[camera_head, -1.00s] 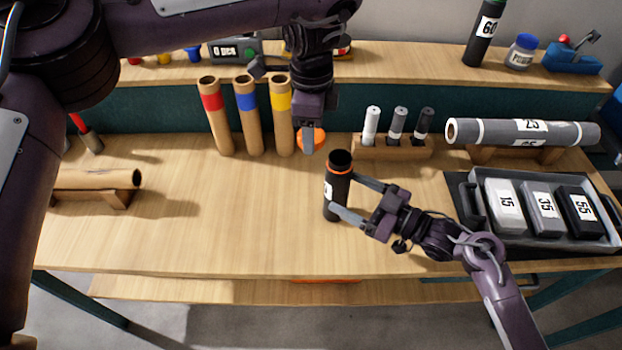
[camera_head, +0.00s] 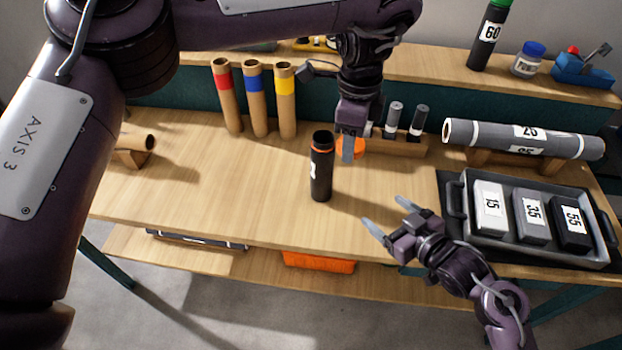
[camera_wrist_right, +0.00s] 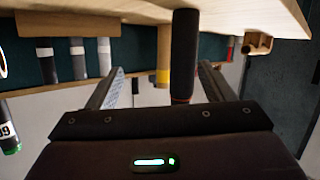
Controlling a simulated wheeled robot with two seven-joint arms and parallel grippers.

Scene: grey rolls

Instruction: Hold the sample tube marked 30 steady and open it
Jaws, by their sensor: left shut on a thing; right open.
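The black sample tube (camera_head: 321,170) stands upright on the bench with an orange ring at its open top. Its white label is turned mostly to the left, so I cannot read the number. My left gripper (camera_head: 348,148) is shut on an orange cap (camera_head: 359,147), right of the tube's top and apart from it. My right gripper (camera_head: 387,214) is open and empty, to the lower right of the tube, its fingers pointing at it. In the right wrist view the tube (camera_wrist_right: 185,50) appears upside down beyond the open fingers (camera_wrist_right: 155,78).
A tray (camera_head: 470,232) with blocks marked 15, 35 and 55 lies right of my right gripper. Behind stand cardboard tubes (camera_head: 256,105), a rack of small tubes (camera_head: 410,146) and a long grey roll (camera_head: 490,136).

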